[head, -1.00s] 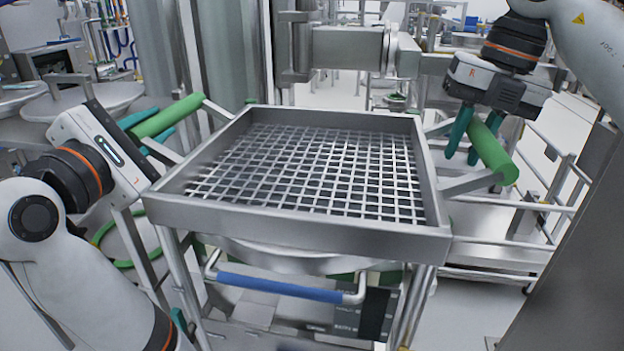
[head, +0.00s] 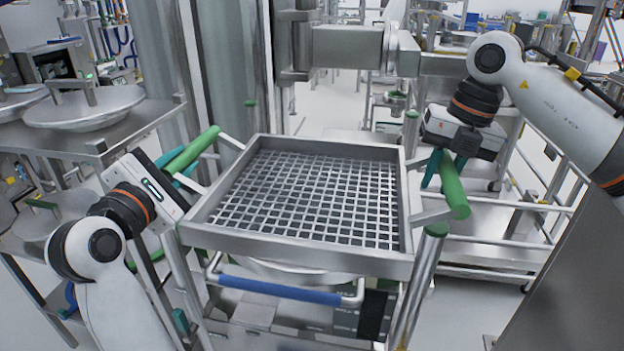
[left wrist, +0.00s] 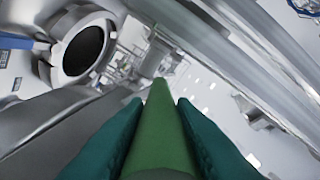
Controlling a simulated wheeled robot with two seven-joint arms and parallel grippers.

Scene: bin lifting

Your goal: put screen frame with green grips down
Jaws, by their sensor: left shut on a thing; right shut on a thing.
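The screen frame (head: 290,250) is a square metal frame with a wire grid, in the middle of the head view. It has a green grip on its left (head: 205,143) and one on its right (head: 453,192). My left gripper (head: 182,180) is shut on the left green grip. The left wrist view shows this green bar (left wrist: 160,135) between both teal fingers. My right gripper (head: 445,172) is shut on the right green grip. The frame looks about level. Whether its underside touches the stand beneath is hidden.
Below the frame is a metal stand with green-topped posts (head: 436,231) and a blue handle bar (head: 280,290). A metal column (head: 225,60) stands behind at left. A side table with a round lid (head: 85,107) is at left, metal shelving (head: 490,225) at right.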

